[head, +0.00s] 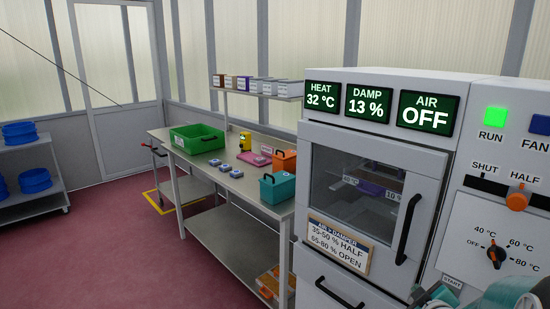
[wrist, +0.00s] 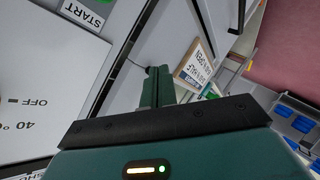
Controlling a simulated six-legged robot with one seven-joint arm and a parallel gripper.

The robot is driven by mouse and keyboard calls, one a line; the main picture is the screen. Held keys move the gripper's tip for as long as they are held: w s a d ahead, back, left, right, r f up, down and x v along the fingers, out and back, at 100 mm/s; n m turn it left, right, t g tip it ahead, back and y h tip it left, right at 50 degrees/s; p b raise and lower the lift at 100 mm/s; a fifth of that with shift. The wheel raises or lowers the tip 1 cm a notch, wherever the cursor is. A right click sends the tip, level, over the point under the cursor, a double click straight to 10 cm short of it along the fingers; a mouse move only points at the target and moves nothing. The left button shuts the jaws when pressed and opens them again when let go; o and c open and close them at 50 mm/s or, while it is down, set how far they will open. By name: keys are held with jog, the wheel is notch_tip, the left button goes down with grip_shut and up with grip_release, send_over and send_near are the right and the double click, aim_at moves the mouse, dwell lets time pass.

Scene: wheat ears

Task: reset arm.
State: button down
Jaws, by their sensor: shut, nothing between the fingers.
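My gripper (wrist: 158,76) shows in the wrist view as two dark green fingers lying together, shut and empty. In the head view, teal parts of my arm show at the bottom right corner, in front of the cabinet's lower panel. The dryer cabinet (head: 385,150) has its glass door closed. Its screens read HEAT 32 °C, DAMP 13 % and AIR OFF. The orange damper slider (head: 518,199) stands at HALF.
The damper placard (head: 339,243) hangs on the cabinet front. A black dial (head: 495,254) is on the right panel. A metal workbench (head: 215,170) holds a green crate (head: 197,138), a teal bin (head: 277,188) and small items.

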jog(key=s+a+r+m+g, duration=0.2)
jog(key=a+r+m+g, duration=0.1)
jog(key=a+r, duration=0.35)
jog(key=s+a+r+m+g+y, duration=0.1)
jog(key=s+a+r+g, duration=0.1)
jog(key=s+a, duration=0.6)
jog(key=s+a+r+m+g+y, duration=0.2)
jog(key=s+a, duration=0.6)
jog(key=a, duration=0.2)
jog(key=shift+s+a+r, duration=0.25)
jog(key=shift+a+r, duration=0.1)
jog(key=shift+a, duration=0.05)
